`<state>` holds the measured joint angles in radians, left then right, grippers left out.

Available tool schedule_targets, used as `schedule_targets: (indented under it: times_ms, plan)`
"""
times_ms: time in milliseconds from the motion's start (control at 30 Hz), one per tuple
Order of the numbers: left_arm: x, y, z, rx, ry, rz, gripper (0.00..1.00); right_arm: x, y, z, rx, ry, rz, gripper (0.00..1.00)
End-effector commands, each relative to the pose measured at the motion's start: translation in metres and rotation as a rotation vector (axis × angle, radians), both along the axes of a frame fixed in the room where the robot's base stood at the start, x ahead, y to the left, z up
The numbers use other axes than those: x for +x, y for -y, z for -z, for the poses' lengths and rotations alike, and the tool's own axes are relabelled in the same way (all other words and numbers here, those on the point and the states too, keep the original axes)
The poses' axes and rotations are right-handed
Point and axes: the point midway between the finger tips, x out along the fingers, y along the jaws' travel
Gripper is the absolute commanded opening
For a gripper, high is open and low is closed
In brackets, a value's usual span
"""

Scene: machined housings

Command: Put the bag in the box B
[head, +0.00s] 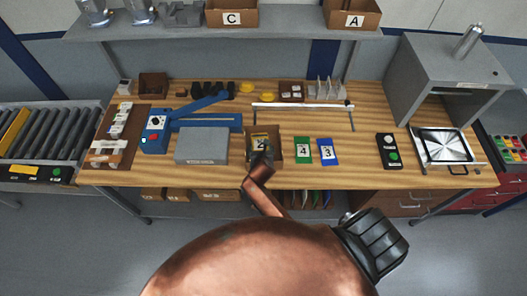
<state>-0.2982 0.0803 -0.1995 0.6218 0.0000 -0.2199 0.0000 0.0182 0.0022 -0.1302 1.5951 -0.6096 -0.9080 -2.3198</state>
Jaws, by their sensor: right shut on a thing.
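My right gripper (263,157) is over the front part of an open brown cardboard box (277,157) at the middle of the workbench. My left gripper is not in view.
On the shelf stand boxes marked C (232,19) and A (354,20). A grey block (202,146) and blue press (190,122) are left of the cardboard box.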

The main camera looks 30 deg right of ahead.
Motion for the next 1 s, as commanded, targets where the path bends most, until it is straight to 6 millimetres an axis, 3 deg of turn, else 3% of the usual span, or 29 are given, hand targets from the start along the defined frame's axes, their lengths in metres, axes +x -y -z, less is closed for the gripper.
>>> schedule_targets:
  times_ms: [333,500,933,967,1000]
  plan:
    - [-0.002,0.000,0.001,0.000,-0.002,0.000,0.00,0.007,0.023,0.029,0.000,0.001,-0.001,0.27]
    - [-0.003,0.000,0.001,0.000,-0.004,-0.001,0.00,0.007,0.020,0.053,0.002,0.000,-0.001,0.27]
    - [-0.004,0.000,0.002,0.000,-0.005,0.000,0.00,0.007,0.021,0.059,-0.001,0.002,-0.003,0.27]
    - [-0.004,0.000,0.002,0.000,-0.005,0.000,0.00,0.007,0.021,0.060,-0.001,0.001,-0.003,0.57]
    - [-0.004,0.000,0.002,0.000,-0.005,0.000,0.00,0.007,0.021,0.059,0.000,0.001,-0.002,0.60]
